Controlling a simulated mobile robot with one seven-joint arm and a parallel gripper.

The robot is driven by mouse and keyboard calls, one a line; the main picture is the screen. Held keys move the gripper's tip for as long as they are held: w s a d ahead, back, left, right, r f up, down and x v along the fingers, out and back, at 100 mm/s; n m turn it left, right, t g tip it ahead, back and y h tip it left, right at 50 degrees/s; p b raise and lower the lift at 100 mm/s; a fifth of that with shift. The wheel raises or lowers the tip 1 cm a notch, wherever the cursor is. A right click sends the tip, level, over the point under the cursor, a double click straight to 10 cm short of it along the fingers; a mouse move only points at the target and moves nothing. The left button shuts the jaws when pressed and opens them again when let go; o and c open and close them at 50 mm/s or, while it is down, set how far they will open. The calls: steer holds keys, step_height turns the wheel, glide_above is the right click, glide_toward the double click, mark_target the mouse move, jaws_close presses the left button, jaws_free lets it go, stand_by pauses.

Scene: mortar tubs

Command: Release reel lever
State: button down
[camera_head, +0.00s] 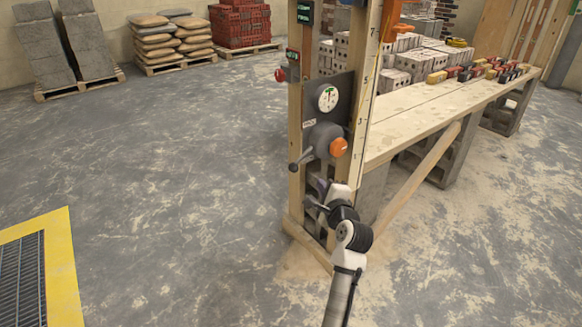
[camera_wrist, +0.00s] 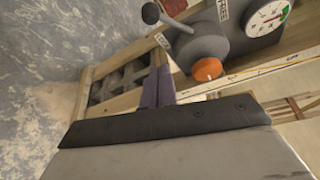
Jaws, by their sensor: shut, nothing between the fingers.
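The reel lever (camera_head: 301,162) is a thin arm with a dark knob, sticking out to the lower left of the grey reel (camera_head: 325,139) on the wooden post. In the wrist view the lever's dark knob (camera_wrist: 151,13) is at the top, with the reel (camera_wrist: 205,38) to its right. An orange knob (camera_head: 338,147) is on the reel's right side and also shows in the wrist view (camera_wrist: 207,69). My gripper (camera_head: 318,194) is below the lever, apart from it. In the wrist view its purple fingers (camera_wrist: 158,84) are together and empty.
A dial gauge (camera_head: 327,98) is on a dark plate above the reel. A measuring strip (camera_head: 362,110) runs up the post's right side. The plank bench (camera_head: 410,104) with blocks and bricks extends right, with a diagonal brace (camera_head: 420,175) below. The floor on the left is mostly clear.

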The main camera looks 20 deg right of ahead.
mark_target(302, 158)
steer(key=shift+s+d+f, duration=0.1)
steer(key=shift+d+f, duration=0.15)
steer(key=shift+d, duration=0.05)
steer(key=w+f, duration=0.1)
steer(key=w, duration=0.9)
steer(key=a, duration=0.2)
steer(key=s+a+r+p, duration=0.1)
steer(key=shift+a+r+p, duration=0.1)
steer(key=shift+r+p, duration=0.05)
steer(key=shift+p, duration=0.2)
